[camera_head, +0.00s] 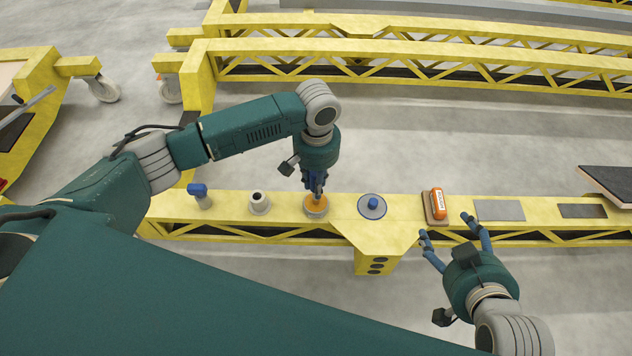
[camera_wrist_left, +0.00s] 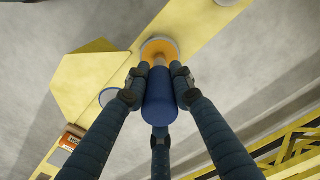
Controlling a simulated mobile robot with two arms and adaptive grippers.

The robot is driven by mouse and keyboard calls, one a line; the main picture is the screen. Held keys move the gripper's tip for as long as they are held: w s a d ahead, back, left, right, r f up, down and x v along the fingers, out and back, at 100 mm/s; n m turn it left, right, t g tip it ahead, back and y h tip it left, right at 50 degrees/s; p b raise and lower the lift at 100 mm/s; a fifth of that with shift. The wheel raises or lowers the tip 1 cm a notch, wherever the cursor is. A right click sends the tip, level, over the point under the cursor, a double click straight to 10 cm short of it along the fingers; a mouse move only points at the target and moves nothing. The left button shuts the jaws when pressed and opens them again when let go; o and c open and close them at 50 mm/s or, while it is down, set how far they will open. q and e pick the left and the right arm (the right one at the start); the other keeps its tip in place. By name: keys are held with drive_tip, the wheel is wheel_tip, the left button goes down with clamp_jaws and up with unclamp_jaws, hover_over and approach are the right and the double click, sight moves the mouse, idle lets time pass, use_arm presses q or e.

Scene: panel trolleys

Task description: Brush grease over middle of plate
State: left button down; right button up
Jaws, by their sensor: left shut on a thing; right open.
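My left gripper (camera_head: 316,190) points down and is shut on a brush with a blue handle (camera_wrist_left: 160,98). The brush's lower end is at a round tin of orange grease (camera_head: 317,209), also in the left wrist view (camera_wrist_left: 158,41); how deep it reaches is hidden. A flat grey rectangular plate (camera_head: 500,210) lies on the yellow beam further right. A round grey disc with a blue knob (camera_head: 372,206) sits just right of the tin. My right gripper (camera_head: 445,226) is open and empty, in front of the beam near the orange block.
The yellow beam (camera_head: 232,206) also carries a blue tool (camera_head: 198,194), a pale cylinder (camera_head: 260,203) and an orange block (camera_head: 438,203) on a brown pad. A dark panel (camera_head: 606,182) stands at the far right. Behind the beam is clear grey floor, then yellow trolley frames (camera_head: 400,55).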

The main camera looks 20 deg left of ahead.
use_arm(q)
drive_tip(key=shift+s+f, duration=0.1)
use_arm(e)
drive_tip(key=shift+s+d+f+g, duration=0.2)
drive_tip(key=shift+s+f+g, duration=0.2)
drive_tip(key=shift+s+f, duration=0.25)
idle(2.4)
